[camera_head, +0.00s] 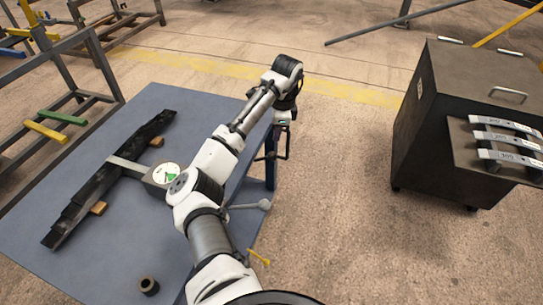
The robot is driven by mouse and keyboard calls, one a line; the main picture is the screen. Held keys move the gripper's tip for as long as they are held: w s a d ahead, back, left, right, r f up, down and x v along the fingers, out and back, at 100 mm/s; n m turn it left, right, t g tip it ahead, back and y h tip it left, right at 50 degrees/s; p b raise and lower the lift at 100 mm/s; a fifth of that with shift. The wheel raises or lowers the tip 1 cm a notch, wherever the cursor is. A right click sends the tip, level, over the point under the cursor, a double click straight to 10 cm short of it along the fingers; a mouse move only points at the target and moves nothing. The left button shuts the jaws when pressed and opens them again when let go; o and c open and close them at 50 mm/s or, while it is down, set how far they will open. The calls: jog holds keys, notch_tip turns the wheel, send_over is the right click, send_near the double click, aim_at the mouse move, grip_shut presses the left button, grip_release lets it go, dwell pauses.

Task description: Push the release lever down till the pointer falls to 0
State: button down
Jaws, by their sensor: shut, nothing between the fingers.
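A gauge with a white dial and a green sector (165,173) sits at the end of a grey bar beside the dark leaf spring. Its pointer is too small to read, and my arm covers the area right of it. A grey lever with a rounded knob (265,204), seemingly the release lever, sticks out to the right from behind my arm near the table's right edge. Its inner end is hidden. My gripper (272,157) is shut and empty, hanging at the table's right edge, above the lever knob in the picture and apart from it.
The dark leaf spring (88,198) lies across the blue table (120,265) on wooden blocks. A small dark roll (149,286) lies at the front. A yellow handle (259,257) is near my arm. A dark cabinet (440,125) stands right, with clear floor between.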

aim_at(275, 154)
jog(key=shift+a+f+b, duration=0.2)
jog(key=shift+f+b, duration=1.45)
jog(key=shift+f, duration=0.1)
jog(key=shift+a+f+b, duration=0.15)
jog(key=shift+f+b, duration=1.45)
jog(key=shift+f, duration=0.15)
jog(key=shift+f+b, duration=0.55)
jog(key=shift+f, duration=1.7)
